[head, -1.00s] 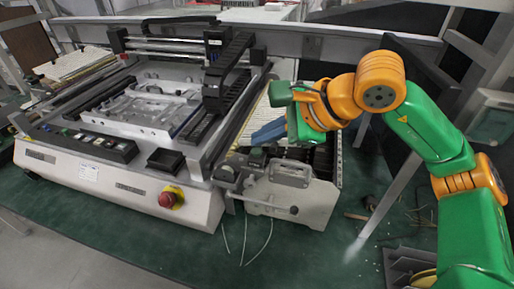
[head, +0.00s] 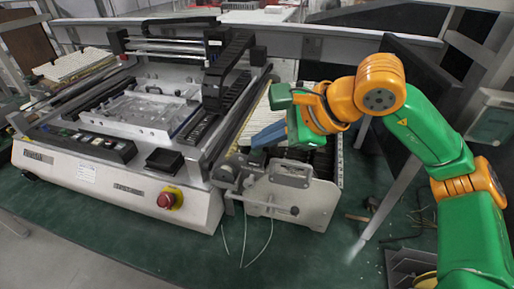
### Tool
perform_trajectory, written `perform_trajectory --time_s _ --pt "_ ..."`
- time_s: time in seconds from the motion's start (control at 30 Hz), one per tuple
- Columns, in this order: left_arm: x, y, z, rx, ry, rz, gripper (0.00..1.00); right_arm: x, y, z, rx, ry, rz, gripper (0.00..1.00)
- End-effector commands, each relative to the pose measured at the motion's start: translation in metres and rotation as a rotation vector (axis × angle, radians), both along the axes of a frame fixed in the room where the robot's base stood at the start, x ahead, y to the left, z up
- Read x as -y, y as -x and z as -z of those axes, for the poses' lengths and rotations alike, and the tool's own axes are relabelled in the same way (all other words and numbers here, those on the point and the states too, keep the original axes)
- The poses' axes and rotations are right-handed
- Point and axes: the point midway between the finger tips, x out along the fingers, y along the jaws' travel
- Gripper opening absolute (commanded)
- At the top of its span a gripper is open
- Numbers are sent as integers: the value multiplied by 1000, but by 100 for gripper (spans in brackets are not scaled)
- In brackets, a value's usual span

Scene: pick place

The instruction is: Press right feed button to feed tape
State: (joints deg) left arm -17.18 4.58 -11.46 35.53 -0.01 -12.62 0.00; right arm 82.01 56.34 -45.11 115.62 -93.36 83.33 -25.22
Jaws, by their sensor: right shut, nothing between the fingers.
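My right gripper (head: 268,136), with blue fingers, is shut and empty. It points left and down just above the tape feeder (head: 305,205) at the right end of the white machine (head: 100,185). The feeder has a grey body with a handle on top. I cannot make out the right feed button; the fingers and feeder parts crowd that spot. Whether the fingertips touch the feeder is unclear. My left gripper is not in view.
A red emergency stop (head: 168,199) on a yellow base sits on the machine's front. A black button panel (head: 85,143) is to its left. A dark gantry (head: 222,75) stands behind.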

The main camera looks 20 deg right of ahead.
Motion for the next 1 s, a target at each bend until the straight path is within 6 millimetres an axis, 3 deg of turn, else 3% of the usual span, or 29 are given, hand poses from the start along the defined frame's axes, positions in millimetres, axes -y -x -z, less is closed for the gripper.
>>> perform_trajectory --time_s 0.33,0.57,0.83,1.0 --pt "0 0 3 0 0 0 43 0 0 3 -1 0 -1 0" --pt "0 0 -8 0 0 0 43 0 0 -11 0 0 0 0" --pt "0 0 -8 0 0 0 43 0 0 -10 0 0 0 0" --pt "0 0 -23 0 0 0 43 0 0 -29 1 0 -1 0"
